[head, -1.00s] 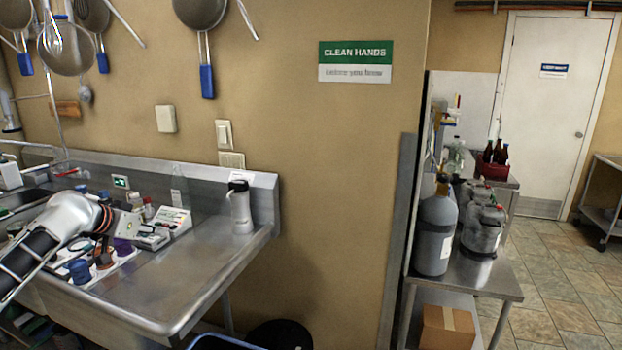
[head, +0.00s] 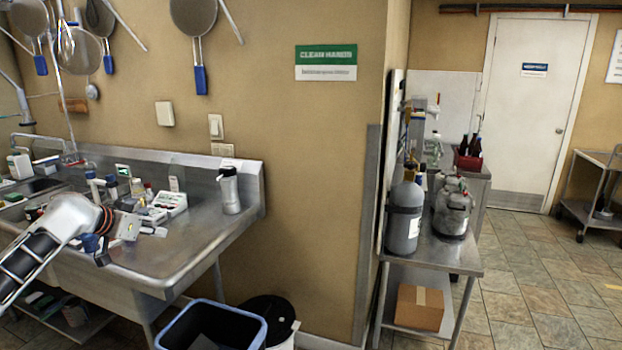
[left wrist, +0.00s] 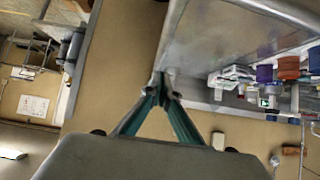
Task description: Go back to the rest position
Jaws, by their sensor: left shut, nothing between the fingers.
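My left arm comes in from the left in the head view, its white wrist held above the front of the steel sink counter (head: 200,240). The left gripper's fingers are hard to make out there. In the left wrist view the left gripper (left wrist: 161,88) has its two green-grey fingers meeting at the tips, with nothing between them. The wall and the counter's edge show beyond the fingertips. My right gripper is in neither view.
Small instruments (head: 170,203) and a pump bottle (head: 229,190) stand on the counter. A blue-rimmed bin (head: 254,331) is on the floor in front. A steel table (head: 465,262) with a grey gas cylinder (head: 404,216) stands right of the wall corner.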

